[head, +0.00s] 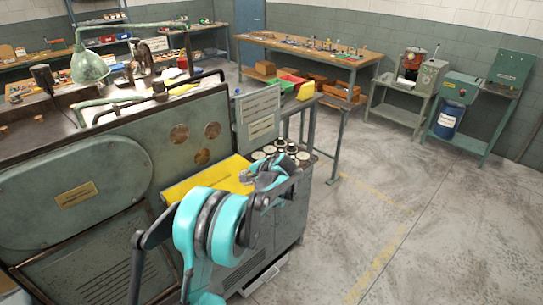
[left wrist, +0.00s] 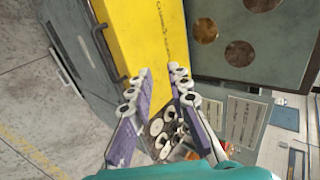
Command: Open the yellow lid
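The yellow lid (head: 212,177) lies over the top of the green cabinet, against the machine's tall panel, and looks shut. In the left wrist view the yellow lid (left wrist: 150,35) fills the upper middle and bears dark lettering. My left gripper (head: 268,178) is at the lid's right end in the head view, and its arm hides part of the lid. In the left wrist view my left gripper (left wrist: 160,76) is open and empty, with a clear gap between its purple-padded fingers. Its tips are close to the lid's edge; whether they touch it I cannot tell. My right gripper is not in view.
The machine's green panel (head: 140,150) rises behind the lid. Several round pale-topped pieces (head: 285,152) stand at the lid's right. Open concrete floor (head: 400,225) lies to the right.

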